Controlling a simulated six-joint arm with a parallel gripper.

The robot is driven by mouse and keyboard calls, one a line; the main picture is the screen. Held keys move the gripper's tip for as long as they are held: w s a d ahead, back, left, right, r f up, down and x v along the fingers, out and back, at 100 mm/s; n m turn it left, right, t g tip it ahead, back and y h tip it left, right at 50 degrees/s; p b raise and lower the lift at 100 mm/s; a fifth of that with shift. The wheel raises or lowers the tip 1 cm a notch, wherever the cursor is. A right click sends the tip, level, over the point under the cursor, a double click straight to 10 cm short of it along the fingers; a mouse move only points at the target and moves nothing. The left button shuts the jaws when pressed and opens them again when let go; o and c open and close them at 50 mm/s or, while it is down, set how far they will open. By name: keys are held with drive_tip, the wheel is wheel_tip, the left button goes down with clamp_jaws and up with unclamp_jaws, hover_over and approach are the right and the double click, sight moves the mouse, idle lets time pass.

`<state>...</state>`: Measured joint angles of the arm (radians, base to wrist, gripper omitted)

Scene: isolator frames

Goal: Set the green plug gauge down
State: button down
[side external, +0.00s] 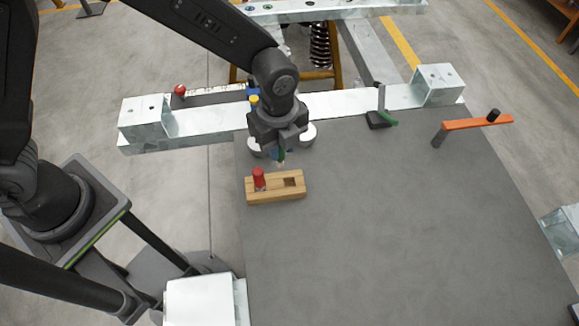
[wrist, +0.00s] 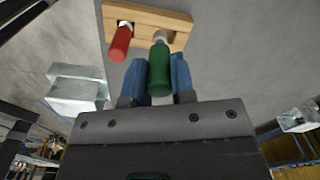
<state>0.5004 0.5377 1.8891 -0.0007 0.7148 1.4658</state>
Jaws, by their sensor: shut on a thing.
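The green plug gauge (wrist: 159,72) is a green cylinder with a pale tip. My gripper (wrist: 160,80) is shut on it, with a blue finger on each side. In the side external view my gripper (side external: 280,153) hangs just behind the wooden block (side external: 274,198), and only a little green shows there. The block has a red plug (side external: 259,178) standing in its left hole and an empty square hole (side external: 291,182) on its right. In the wrist view the pale tip overlaps the block (wrist: 147,12); I cannot tell whether it touches.
The block stands on a grey tabletop (side external: 400,220), clear in front and right. A metal beam (side external: 345,101) runs along the back. A dark-based tool with a green part (side external: 388,117) and an orange bar (side external: 478,124) lie back right. White round parts (side external: 308,133) flank my gripper.

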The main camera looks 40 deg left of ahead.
drive_tip(key=shift+s+d+f, duration=0.1)
drive_tip(key=shift+d+f, duration=0.35)
drive_tip(key=shift+f, duration=0.5)
drive_tip(key=shift+d+f, duration=0.45)
drive_tip(key=shift+f, duration=0.45)
drive_tip(key=shift+s+d+f, duration=0.1)
drive_tip(key=shift+d+f, duration=0.35)
drive_tip(key=shift+f, duration=0.5)
drive_tip(key=shift+f, duration=0.1)
drive_tip(key=c, duration=1)
unclamp_jaws()
drive_tip(key=shift+o, duration=0.2)
